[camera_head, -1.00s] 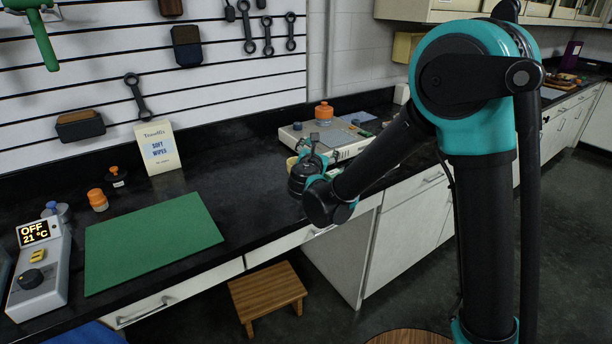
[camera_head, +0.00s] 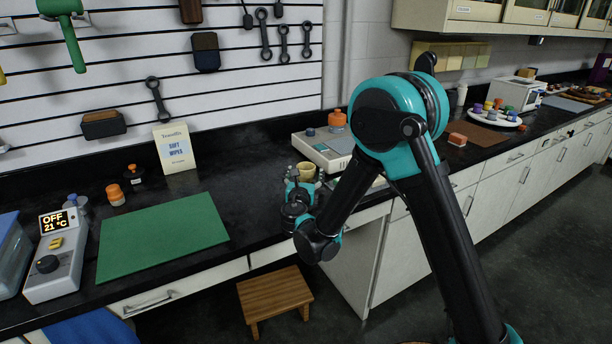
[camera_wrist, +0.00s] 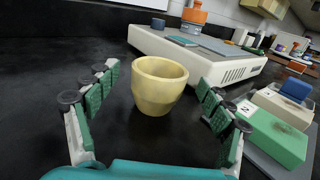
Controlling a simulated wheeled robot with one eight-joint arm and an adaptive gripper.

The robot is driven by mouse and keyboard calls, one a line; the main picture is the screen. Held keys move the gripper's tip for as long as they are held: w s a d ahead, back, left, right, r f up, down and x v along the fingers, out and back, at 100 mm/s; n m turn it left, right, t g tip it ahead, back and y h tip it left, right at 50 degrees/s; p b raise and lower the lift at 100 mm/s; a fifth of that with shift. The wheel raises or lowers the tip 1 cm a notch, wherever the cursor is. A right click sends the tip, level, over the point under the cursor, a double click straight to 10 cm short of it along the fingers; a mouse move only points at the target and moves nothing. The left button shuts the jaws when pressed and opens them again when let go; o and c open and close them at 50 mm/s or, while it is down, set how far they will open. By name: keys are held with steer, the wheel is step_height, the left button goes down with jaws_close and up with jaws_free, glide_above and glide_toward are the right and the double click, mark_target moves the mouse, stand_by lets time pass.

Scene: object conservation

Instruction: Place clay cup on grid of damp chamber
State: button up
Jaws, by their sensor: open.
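The clay cup (camera_wrist: 158,88) is pale yellow and stands upright on the black counter. In the head view the cup (camera_head: 306,171) shows just beyond my gripper (camera_head: 305,179). In the wrist view my gripper (camera_wrist: 158,92) is open, with one green-padded finger on each side of the cup and clear gaps to both. The cup sits at about the fingertips, untouched. I see no grid. A bluish translucent box (camera_head: 10,258) is cut off at the left edge; I cannot tell whether it is the damp chamber.
A pale flat device (camera_head: 322,148) with an orange-capped bottle stands behind the cup. A green mat (camera_head: 160,238) and a temperature unit (camera_head: 55,265) are at left. A wooden stool (camera_head: 275,300) stands below the counter.

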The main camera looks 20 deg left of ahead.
mark_target(307, 164)
steer(key=x, duration=0.6)
steer(key=shift+w, duration=0.15)
steer(key=c, duration=1.6)
steer(key=shift+r, duration=0.1)
